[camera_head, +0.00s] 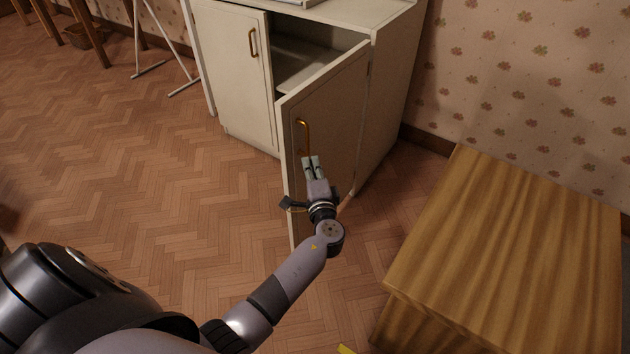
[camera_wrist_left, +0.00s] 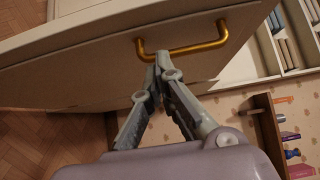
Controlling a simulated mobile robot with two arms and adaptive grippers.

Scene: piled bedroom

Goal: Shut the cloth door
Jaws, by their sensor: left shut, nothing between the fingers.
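The cabinet door (camera_head: 335,119) is cream, hinged on its right side, and stands partly open. It carries a brass bar handle (camera_head: 303,134). My left gripper (camera_head: 313,160) is in front of the door, just below the handle, with its fingers together and empty. In the left wrist view the closed fingertips (camera_wrist_left: 160,58) appear close to the brass handle (camera_wrist_left: 182,49) on the door panel (camera_wrist_left: 85,70). I cannot tell whether they touch it. My right gripper is in neither view.
The cream cabinet (camera_head: 393,93) has a shut left door (camera_head: 233,71) and a shelf (camera_head: 300,62) showing inside. A wooden box-like piece of furniture (camera_head: 510,250) stands at right. Parquet floor (camera_head: 120,150) is clear at left. A thin white stand (camera_head: 150,68) is behind it.

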